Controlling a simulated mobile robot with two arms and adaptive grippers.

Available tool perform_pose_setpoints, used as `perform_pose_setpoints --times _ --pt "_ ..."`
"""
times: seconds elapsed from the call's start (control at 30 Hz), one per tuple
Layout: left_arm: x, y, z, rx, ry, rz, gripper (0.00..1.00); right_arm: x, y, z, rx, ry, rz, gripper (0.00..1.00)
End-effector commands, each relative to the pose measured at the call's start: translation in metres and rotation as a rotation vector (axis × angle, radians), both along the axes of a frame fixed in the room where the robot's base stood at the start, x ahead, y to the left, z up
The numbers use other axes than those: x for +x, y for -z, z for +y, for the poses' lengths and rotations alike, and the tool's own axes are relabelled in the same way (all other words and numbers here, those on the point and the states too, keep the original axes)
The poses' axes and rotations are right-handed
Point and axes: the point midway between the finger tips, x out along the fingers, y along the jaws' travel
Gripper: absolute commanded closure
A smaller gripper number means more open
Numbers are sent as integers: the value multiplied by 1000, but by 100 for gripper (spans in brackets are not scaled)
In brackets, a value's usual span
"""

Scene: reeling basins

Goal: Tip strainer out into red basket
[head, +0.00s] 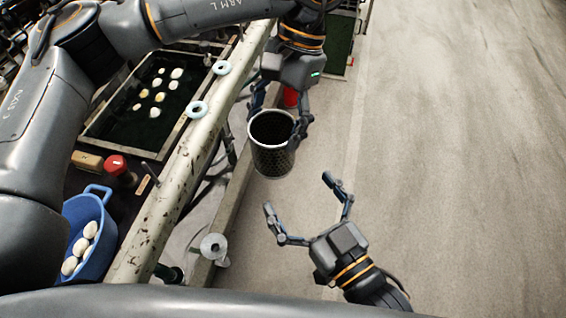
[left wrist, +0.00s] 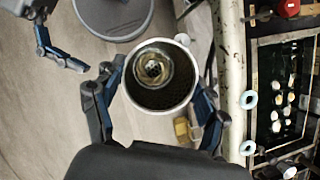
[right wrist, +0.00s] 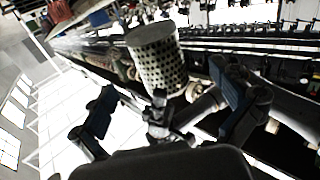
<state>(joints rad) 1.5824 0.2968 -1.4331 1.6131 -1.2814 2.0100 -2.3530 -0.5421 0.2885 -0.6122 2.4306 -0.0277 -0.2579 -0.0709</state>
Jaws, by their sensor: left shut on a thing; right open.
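The strainer (head: 268,160) is a dark perforated metal cylinder with a pale rim. My left gripper (head: 275,122) is shut on it, one finger on each side, and holds it in the air beside the bench rail. Its mouth faces up in the head view. In the left wrist view the strainer (left wrist: 155,101) shows a round, glassy, gold-edged shape at its mouth; I cannot tell what that is. The right wrist view shows the strainer's perforated wall (right wrist: 157,58). My right gripper (head: 297,191) is open and empty, below and right of the strainer. I cannot make out a red basket for certain.
A pale worn rail (head: 165,215) with white rings runs along the bench. Beyond it are a dark basin (head: 120,118) with several cocoons, a red knob (head: 115,164) and a blue basket (head: 88,240) with white cocoons. A red object (head: 290,97) is partly hidden behind my left gripper. The floor at right is clear.

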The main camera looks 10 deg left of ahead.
Motion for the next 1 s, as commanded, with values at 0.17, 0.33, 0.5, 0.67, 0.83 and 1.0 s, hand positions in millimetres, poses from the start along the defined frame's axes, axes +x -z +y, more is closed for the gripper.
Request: perform_pose_setpoints --times 0.17,0.33,0.5,0.67,0.83,1.0 --pt "0 0 0 0 0 0 82 29 -2 22 3 1 -4 1" --pt "0 0 0 0 0 0 82 54 -1 41 3 0 -2 1" --pt "0 0 0 0 0 0 82 71 0 55 1 0 -1 1" --pt "0 0 0 0 0 0 82 79 0 61 0 0 0 1" --pt "0 0 0 0 0 0 82 80 0 62 -1 0 1 1" --pt "0 0 0 0 0 0 82 80 0 61 -1 0 1 9"
